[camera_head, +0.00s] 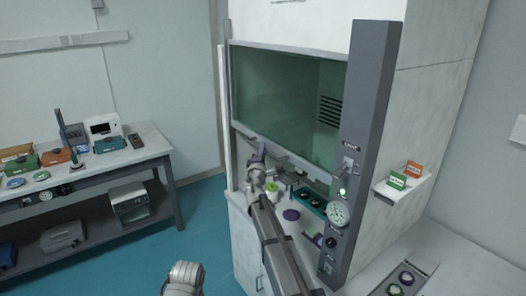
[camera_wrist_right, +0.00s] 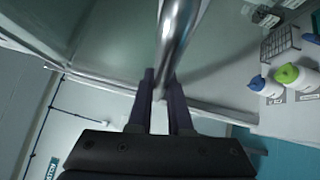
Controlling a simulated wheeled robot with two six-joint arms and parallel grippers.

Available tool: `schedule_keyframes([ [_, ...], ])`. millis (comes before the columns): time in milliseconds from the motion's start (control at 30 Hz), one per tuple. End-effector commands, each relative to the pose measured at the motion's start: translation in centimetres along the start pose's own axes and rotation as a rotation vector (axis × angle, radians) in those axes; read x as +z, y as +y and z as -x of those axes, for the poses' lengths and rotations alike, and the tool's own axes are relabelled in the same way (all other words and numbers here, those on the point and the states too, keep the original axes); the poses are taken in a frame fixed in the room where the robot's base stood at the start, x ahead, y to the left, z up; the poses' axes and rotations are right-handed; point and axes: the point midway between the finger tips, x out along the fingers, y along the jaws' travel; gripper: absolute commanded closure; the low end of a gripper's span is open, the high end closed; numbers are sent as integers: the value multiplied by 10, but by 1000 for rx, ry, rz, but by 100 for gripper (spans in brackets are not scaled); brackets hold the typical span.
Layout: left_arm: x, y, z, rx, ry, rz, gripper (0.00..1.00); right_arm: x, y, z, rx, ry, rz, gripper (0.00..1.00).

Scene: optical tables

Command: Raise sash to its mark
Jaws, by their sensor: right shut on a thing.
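The sash (camera_head: 282,92) is the greenish glass panel on the front of the white fume hood, its lower edge above the worktop so that a gap shows below. My right gripper (camera_head: 261,150) is at the left part of the sash's lower edge. In the right wrist view, my right gripper (camera_wrist_right: 160,90) has its two dark fingers shut on a shiny metal bar, the sash handle (camera_wrist_right: 176,35). I cannot make out the sash's mark. My left gripper is not in view; only a grey arm part of mine shows at the bottom.
Bottles with green and blue caps (camera_wrist_right: 290,76) stand inside the hood. A grey post (camera_head: 366,110) with a gauge (camera_head: 339,213) and knobs rises right of the opening. A small shelf (camera_head: 404,185) holds green and orange cards. A bench (camera_head: 95,165) with instruments stands left; teal floor between is clear.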

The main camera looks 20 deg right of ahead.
Motion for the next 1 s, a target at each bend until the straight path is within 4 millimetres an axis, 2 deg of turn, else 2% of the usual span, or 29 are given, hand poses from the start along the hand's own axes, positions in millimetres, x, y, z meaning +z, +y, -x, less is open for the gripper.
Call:
schedule_keyframes([
  [33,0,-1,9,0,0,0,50,1,8,-1,0,0,1,100],
  [100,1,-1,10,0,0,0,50,1,10,-2,0,0,1,100],
  [467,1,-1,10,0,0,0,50,1,10,-1,0,0,0,100],
  [500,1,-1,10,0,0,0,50,1,10,-1,0,0,0,79],
  [600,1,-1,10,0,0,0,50,1,10,-1,0,0,0,71],
  [867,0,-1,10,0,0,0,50,1,10,0,0,0,0,71],
  [1000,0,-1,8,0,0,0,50,2,9,8,0,0,0,71],
])
